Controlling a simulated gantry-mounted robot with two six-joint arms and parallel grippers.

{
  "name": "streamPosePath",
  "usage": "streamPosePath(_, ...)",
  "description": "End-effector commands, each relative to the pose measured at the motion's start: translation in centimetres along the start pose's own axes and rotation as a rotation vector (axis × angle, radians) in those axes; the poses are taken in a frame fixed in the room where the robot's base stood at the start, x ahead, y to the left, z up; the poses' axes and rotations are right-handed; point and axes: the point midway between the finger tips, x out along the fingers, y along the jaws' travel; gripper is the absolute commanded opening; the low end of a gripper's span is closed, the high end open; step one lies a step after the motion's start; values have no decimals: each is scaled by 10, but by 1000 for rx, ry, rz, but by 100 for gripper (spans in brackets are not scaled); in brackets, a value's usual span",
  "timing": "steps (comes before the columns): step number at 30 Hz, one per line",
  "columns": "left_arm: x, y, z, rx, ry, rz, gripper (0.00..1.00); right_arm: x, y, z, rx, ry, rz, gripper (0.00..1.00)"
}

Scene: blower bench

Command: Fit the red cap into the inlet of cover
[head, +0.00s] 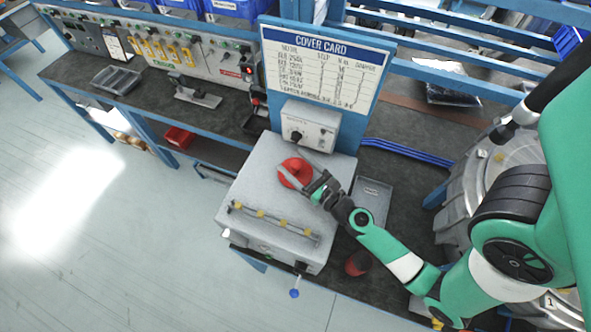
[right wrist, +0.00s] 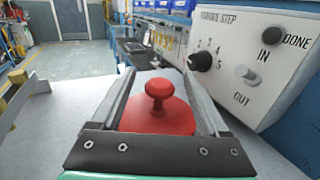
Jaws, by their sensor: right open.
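The red cap (head: 295,173), a round disc with a raised knob, sits on the light grey box top (head: 262,190) in the head view. It also shows in the right wrist view (right wrist: 160,112), with its knob upright. My right gripper (head: 294,162) is open at the cap, with one finger on each side of the knob. In the right wrist view the open fingers (right wrist: 158,78) flank the cap; whether they touch it I cannot tell. A large grey round casting (head: 497,165), possibly the cover, is partly hidden behind my right arm. I cannot make out its inlet. My left gripper is not in view.
A control box (head: 310,127) with a knob stands close behind the box top, right of the fingers in the wrist view. A yellow-marked rail (head: 272,222) runs along the box's front. A grey tray (head: 371,196) and a dark red cup-like object (head: 358,263) lie to the right.

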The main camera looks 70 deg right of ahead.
Motion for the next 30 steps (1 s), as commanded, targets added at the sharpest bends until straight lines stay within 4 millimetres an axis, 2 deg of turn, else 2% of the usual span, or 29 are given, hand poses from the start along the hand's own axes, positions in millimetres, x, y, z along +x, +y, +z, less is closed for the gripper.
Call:
streamPosePath(1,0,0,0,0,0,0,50,0,0,0,0,0,0,78)
streamPosePath(2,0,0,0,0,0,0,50,0,0,0,0,0,0,72)
streamPosePath(14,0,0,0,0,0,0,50,0,0,0,0,0,0,0)
streamPosePath(25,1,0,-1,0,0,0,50,0,0,2,0,-1,0,0)
streamPosePath(30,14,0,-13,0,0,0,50,0,0,20,0,-2,0,0)
